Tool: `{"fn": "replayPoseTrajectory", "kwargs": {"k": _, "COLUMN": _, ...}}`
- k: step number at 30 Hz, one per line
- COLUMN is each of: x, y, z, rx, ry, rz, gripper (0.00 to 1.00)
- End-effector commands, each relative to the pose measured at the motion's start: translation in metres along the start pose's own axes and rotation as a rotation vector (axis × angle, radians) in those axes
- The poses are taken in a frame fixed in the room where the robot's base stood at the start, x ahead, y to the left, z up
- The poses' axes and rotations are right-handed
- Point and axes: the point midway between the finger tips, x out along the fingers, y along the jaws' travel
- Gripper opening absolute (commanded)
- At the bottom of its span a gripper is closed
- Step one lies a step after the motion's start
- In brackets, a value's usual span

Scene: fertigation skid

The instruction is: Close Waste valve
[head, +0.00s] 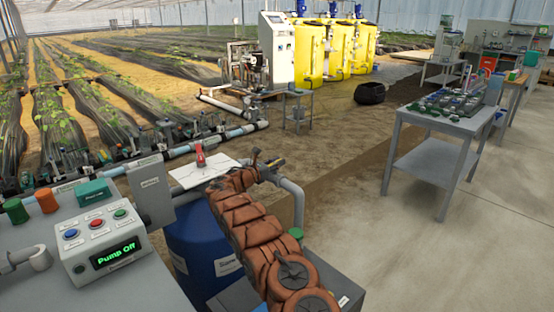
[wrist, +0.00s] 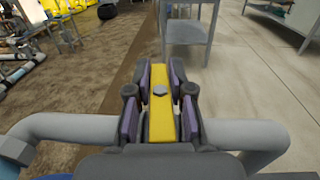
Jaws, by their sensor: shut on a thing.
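My gripper (wrist: 161,84) is shut on a yellow lever (wrist: 160,118), with dark and purple finger pads on both sides of it. The lever has a bolt on top and lies across the line of the grey pipe (wrist: 75,127), pointing away in the wrist view. In the head view my gripper (head: 268,168) is at the grey pipe (head: 296,198), at the end of my brown-covered arm. The lever is mostly hidden by the fingers there. No label naming this valve as Waste is readable.
A red-handled valve (head: 200,155) stands by a white plate (head: 190,175), left of my gripper. A control box (head: 110,245) reads "Pump Off". A blue barrel (head: 195,245) is below the pipe. A grey table (head: 435,155) stands to the right, with bare floor around it.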

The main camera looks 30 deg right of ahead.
Motion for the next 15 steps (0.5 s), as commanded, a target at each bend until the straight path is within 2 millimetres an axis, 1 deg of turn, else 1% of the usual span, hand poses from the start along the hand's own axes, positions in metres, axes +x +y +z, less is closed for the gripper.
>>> {"fn": "replayPoseTrajectory", "kwargs": {"k": 1, "x": -0.0031, "y": 0.0051, "z": 0.0044, "rx": 0.005, "ry": -0.002, "rz": 0.002, "gripper": 0.00}}
{"fn": "replayPoseTrajectory", "kwargs": {"k": 2, "x": -0.0031, "y": 0.0055, "z": 0.0047, "rx": 0.006, "ry": -0.002, "rz": -0.002, "gripper": 0.00}}
{"fn": "replayPoseTrajectory", "kwargs": {"k": 5, "x": -0.0032, "y": 0.0058, "z": 0.0022, "rx": 0.004, "ry": 0.000, "rz": -0.019, "gripper": 0.00}}
{"fn": "replayPoseTrajectory", "kwargs": {"k": 15, "x": -0.0039, "y": 0.0034, "z": 0.0033, "rx": 0.006, "ry": -0.002, "rz": -0.072, "gripper": 0.00}}
